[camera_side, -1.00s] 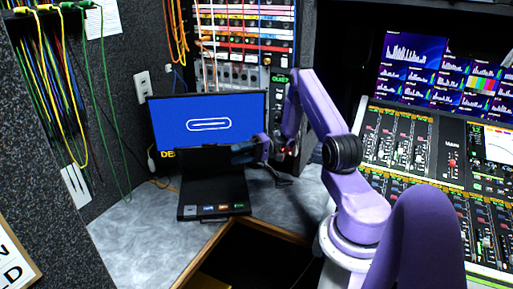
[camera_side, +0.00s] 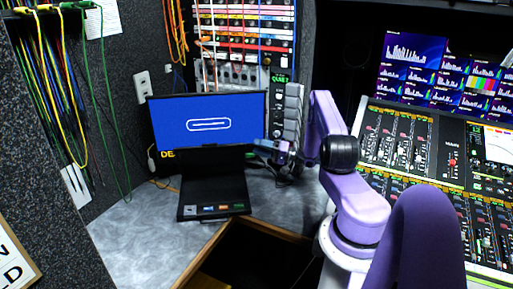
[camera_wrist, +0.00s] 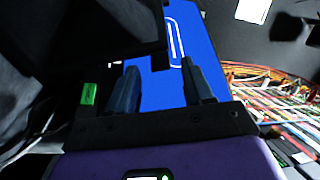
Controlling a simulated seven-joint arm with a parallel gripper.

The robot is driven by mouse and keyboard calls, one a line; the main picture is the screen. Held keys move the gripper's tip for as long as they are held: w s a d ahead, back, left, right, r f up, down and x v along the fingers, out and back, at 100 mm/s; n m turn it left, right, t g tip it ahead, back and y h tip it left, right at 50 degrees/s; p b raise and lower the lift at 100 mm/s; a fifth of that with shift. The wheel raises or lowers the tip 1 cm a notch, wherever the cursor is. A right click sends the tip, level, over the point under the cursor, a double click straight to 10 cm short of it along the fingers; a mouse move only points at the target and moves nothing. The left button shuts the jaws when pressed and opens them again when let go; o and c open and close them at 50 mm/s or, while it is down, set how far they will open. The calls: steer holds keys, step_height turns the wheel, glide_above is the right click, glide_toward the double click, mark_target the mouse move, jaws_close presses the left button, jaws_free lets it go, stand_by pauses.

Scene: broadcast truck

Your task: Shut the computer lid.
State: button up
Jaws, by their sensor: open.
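The black computer stands on the grey counter with its lid (camera_side: 208,122) raised and its blue screen lit with a white rounded outline. Its base (camera_side: 213,192) lies flat, with several small coloured stickers on the front edge. My gripper (camera_side: 260,152) is open and empty, just right of the computer near the lower right of the lid. I cannot tell from this view whether it touches. In the wrist view my two dark fingers (camera_wrist: 163,80) stand apart, with the blue screen (camera_wrist: 195,40) sideways beyond them. A dark panel covers the wrist view's upper left.
The grey counter (camera_side: 135,225) is bare left of the computer. A dark opening (camera_side: 255,258) lies in front. A patch panel with cables (camera_side: 245,35) stands behind, a grey module (camera_side: 288,112) behind my gripper, and a mixing console (camera_side: 430,170) to the right. Cables hang at left.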

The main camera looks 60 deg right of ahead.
steer(key=shift+x, duration=0.9)
jaws_close()
steer(key=shift+s+a+f, duration=0.1)
steer(key=shift+s+a+f+n, duration=0.25)
steer(key=shift+a+n, duration=0.15)
steer(key=shift+a, duration=0.05)
steer(key=s+a+f+n+t+y, duration=0.1)
steer(key=s+a+f+n+y, duration=0.2)
steer(key=a+f+n, duration=0.2)
steer(key=shift+s+f+n, duration=0.25)
steer(key=shift+n, duration=0.55)
